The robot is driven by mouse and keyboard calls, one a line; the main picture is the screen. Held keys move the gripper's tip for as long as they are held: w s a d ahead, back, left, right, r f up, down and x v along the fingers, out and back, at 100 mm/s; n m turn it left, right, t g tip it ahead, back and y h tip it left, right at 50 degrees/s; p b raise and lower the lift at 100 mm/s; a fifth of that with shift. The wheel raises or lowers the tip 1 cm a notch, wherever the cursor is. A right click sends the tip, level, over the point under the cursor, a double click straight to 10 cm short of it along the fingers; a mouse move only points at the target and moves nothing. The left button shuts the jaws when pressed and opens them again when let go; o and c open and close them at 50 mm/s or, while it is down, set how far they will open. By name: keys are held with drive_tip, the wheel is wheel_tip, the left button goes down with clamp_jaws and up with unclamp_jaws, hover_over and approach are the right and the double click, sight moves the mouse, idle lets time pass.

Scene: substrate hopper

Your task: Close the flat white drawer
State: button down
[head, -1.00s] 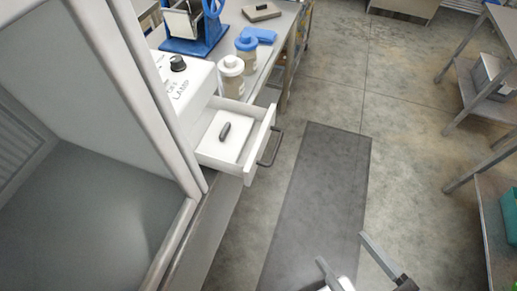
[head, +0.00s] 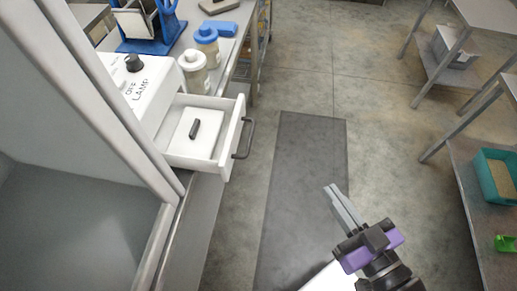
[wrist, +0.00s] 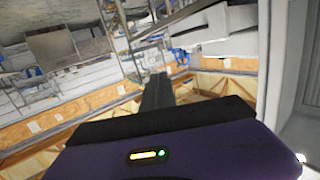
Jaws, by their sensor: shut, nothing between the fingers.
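The flat white drawer (head: 226,150) is pulled out to the right from the white box marked LAMP (head: 140,95), at the bench edge. Its dark bar handle (head: 244,139) is on its front panel. A white plate with a dark grip (head: 194,129) lies inside it. My gripper (head: 339,203) is to the right of the drawer and lower in the head view, over the floor, clear of the handle. Its fingers are together and hold nothing. The wrist view shows the shut fingers (wrist: 157,92) pointing away, and the room appears upside down there.
Bottles with white (head: 193,70) and blue (head: 206,42) lids stand on the bench behind the drawer. A large white-framed cabinet (head: 90,200) is at left. A metal shelf with a teal bin (head: 495,178) is at right. The floor mat (head: 300,180) is clear.

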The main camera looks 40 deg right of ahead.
drive_tip(key=w+d+f+m+g+b, duration=0.1)
drive_tip(key=w+d+f+m+b, duration=0.2)
drive_tip(key=w+d+f+m, duration=0.55)
drive_tip(key=w+d+f+m+g+b, duration=0.25)
drive_tip(key=w+d+f+m, duration=0.25)
drive_tip(key=d+f+m, duration=0.5)
drive_tip(key=w+a+r+m+t+y+b, duration=0.35)
drive_tip(key=a+r+m+y, duration=0.2)
drive_tip(key=y, duration=0.65)
drive_tip(key=s+a+r+g+y, duration=0.2)
drive_tip(key=s+a+r+y, duration=0.1)
drive_tip(key=s+a+y, duration=0.25)
drive_tip(key=p+x, duration=0.1)
drive_tip(key=x, duration=1.2)
drive_tip(key=shift+w+a+r+p, duration=0.2)
drive_tip(key=shift+w+p, duration=0.05)
drive_tip(key=shift+p, duration=0.05)
